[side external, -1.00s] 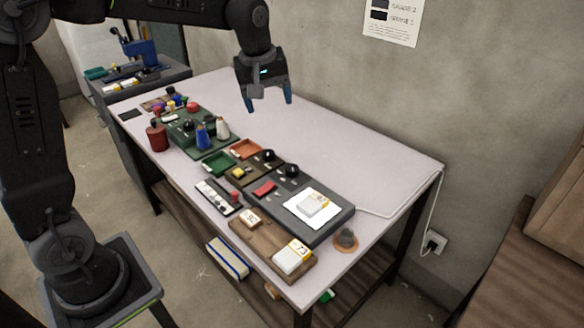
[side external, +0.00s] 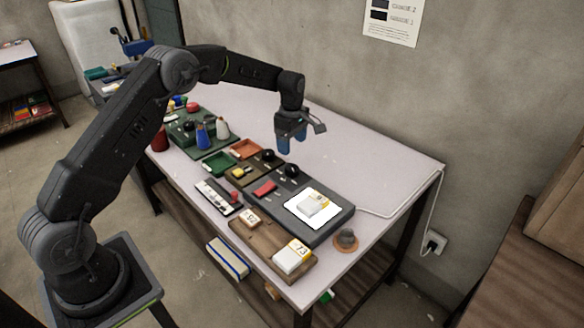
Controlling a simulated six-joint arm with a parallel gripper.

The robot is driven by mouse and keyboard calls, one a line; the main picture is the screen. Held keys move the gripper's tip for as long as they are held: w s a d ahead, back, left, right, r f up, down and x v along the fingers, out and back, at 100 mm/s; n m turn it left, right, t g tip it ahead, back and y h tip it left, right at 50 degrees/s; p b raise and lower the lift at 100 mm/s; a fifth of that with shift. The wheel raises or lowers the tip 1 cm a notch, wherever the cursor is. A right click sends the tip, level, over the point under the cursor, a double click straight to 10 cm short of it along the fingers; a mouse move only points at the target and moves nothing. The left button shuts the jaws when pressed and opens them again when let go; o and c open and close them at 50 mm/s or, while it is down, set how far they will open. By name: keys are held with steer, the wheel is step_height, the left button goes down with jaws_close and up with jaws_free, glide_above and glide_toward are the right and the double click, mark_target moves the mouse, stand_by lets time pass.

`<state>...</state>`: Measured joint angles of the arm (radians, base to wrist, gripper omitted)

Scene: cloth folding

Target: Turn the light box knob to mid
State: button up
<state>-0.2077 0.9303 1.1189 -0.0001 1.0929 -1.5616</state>
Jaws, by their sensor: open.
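The light box (side external: 325,228) is a dark grey slab on the table with a bright white panel (side external: 300,209) at its right end. My gripper (side external: 291,147) is open and empty, pointing down. In the picture its blue fingertips are just above the knob and apart from it; the exact height gap is hard to tell.
A second black knob (side external: 267,156) sits on a brown-olive box left of the light box. A wooden board (side external: 262,249) with labelled blocks is in front. A white cable (side external: 385,214) runs right. The table's back is clear.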

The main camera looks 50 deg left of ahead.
mark_target(292, 168)
step_height(292, 168, down, 10)
steer(key=shift+r, duration=0.2)
steer(key=c, duration=0.9)
